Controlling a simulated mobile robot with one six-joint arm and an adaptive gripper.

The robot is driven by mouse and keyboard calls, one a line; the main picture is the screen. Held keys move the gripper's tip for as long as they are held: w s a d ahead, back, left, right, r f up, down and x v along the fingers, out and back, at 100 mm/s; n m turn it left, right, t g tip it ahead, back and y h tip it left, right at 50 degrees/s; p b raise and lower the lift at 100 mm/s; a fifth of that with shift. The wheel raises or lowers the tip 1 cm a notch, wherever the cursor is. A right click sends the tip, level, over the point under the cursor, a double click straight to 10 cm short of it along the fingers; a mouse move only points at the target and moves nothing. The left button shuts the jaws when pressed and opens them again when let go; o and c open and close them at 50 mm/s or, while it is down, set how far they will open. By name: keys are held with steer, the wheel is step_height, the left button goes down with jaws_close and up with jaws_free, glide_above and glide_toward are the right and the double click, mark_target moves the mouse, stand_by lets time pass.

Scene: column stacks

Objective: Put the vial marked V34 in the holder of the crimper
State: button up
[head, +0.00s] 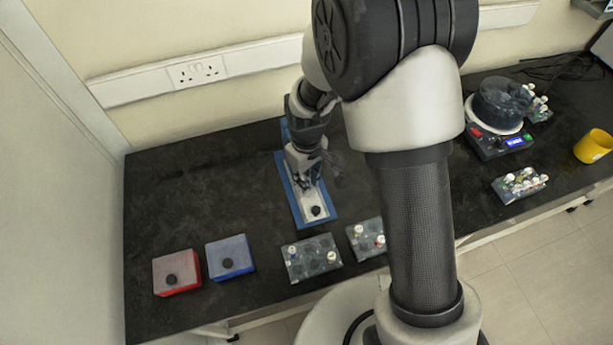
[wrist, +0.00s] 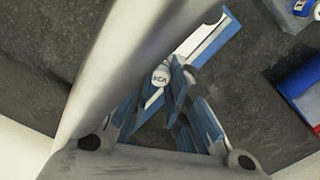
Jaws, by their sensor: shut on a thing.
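The vial marked V34 (wrist: 161,77) shows its white cap with dark lettering in the wrist view, between the fingers of my gripper (wrist: 165,90). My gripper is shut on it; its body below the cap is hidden. In the head view my gripper (head: 306,184) is low over the crimper (head: 299,207), a blue base with a pale plate and a dark round knob at its near end. The blue and white crimper also shows behind the fingers in the wrist view (wrist: 213,34). The holder is hidden by my gripper, so I cannot tell whether the vial touches it.
Two vial racks (head: 312,258) (head: 366,238) stand near the front edge. A red box (head: 177,272) and a blue box (head: 230,258) lie at left. A round device (head: 500,105), another rack (head: 519,185) and a yellow cup (head: 593,146) are at right. The bench's left back is clear.

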steer(key=o, duration=0.9)
steer(key=shift+c, duration=0.2)
steer(key=shift+o, duration=0.2)
steer(key=shift+o, duration=1.2)
steer(key=shift+r, duration=0.15)
steer(key=shift+w+r+p, duration=0.1)
steer(key=shift+r+p, duration=1.2)
steer(key=shift+r, duration=0.25)
steer(key=shift+r+p, duration=1.05)
steer(key=shift+r, duration=0.4)
steer(key=shift+c, duration=1.3)
steer(key=shift+f, duration=0.1)
